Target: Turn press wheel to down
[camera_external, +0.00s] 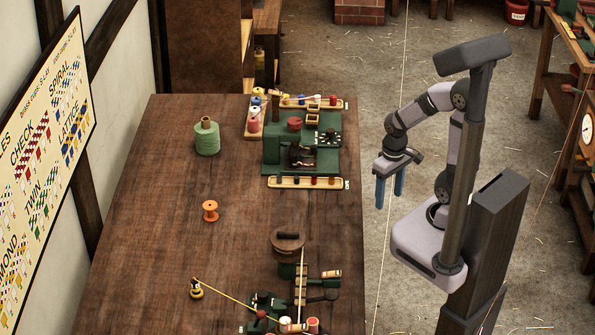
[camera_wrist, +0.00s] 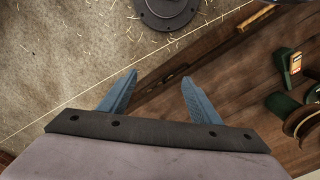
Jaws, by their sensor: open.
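My gripper (camera_external: 390,199) hangs at the right, over the floor beyond the bench's right edge, with its two blue fingers apart and nothing between them. In the wrist view the fingers (camera_wrist: 160,78) are spread and empty. A green machine (camera_external: 325,162) with a red knob (camera_external: 295,124) and dark parts stands at the back right of the bench.
The wooden bench (camera_external: 165,225) is mostly clear at left and centre. A green spool (camera_external: 207,139) and an orange spool (camera_external: 210,210) stand on it. A yellow cord (camera_external: 228,298) runs from a small post (camera_external: 196,288). Trays of small spools (camera_external: 305,182) border the machine.

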